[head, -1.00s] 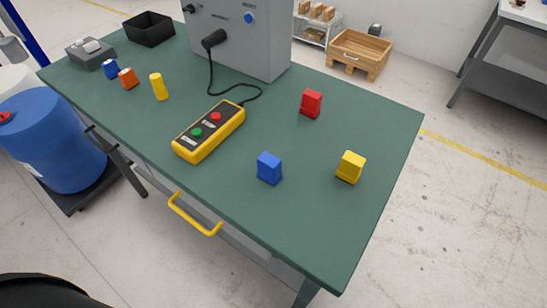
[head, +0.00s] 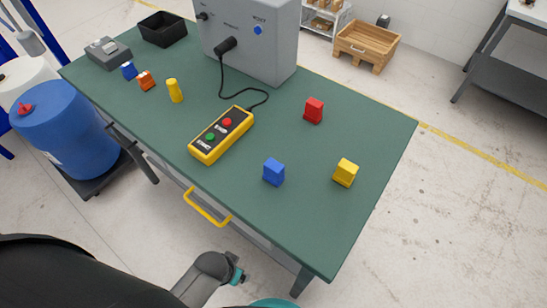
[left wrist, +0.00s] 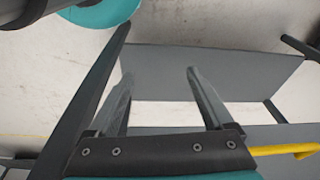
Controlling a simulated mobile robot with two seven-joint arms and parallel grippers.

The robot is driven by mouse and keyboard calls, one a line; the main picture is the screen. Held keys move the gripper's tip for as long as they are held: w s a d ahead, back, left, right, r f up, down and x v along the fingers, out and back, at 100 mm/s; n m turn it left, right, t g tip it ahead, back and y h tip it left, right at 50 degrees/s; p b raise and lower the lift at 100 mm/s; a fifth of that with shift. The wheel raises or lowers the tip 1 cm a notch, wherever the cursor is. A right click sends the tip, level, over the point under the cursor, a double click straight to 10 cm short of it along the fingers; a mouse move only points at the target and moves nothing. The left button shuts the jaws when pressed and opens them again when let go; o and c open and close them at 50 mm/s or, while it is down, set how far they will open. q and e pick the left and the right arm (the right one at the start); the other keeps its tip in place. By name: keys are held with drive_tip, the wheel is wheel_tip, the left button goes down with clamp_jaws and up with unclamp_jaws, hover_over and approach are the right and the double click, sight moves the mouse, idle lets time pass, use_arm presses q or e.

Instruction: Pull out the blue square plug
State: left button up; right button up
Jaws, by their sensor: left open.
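A blue square block (head: 273,173) stands upright near the front edge of the green table. A smaller blue piece (head: 129,71) sits at the far left of the table, beside an orange one. The pictures do not clearly show which is the plug, nor any socket under either. My left gripper (left wrist: 160,72) shows in the left wrist view with its fingers apart and nothing between them. A grey panel and pale floor lie beyond it, and neither blue piece is in that view. My right gripper is not seen.
A yellow block (head: 345,172), red block (head: 313,110), yellow-black button box (head: 221,135) and yellow cylinder (head: 174,90) stand on the table (head: 330,225). A cable joins the button box to a grey cabinet (head: 262,40). A yellow drawer handle (head: 207,207) sticks out in front.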

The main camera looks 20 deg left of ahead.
use_arm(q)
drive_tip(key=w+d+r+m+t+p, duration=0.1)
drive_tip(key=w+d+r+p, duration=0.2)
drive_tip(key=r, duration=0.9)
drive_tip(key=w+r+p, duration=0.4)
drive_tip(key=r, duration=0.8)
drive_tip(key=w+d+r+m+h+p, duration=0.3)
drive_tip(key=d+r+m, duration=0.3)
drive_tip(key=r, duration=0.4)
drive_tip(key=m+g+y, duration=0.3)
drive_tip(key=m, duration=1)
hover_over(274, 165)
drive_tip(key=f, duration=0.2)
drive_tip(key=shift+s+d+f, duration=0.2)
drive_tip(key=shift+d+f, duration=0.1)
drive_tip(key=shift+d, duration=0.1)
drive_tip(key=shift+w+a, duration=0.25)
drive_tip(key=shift+a, duration=0.2)
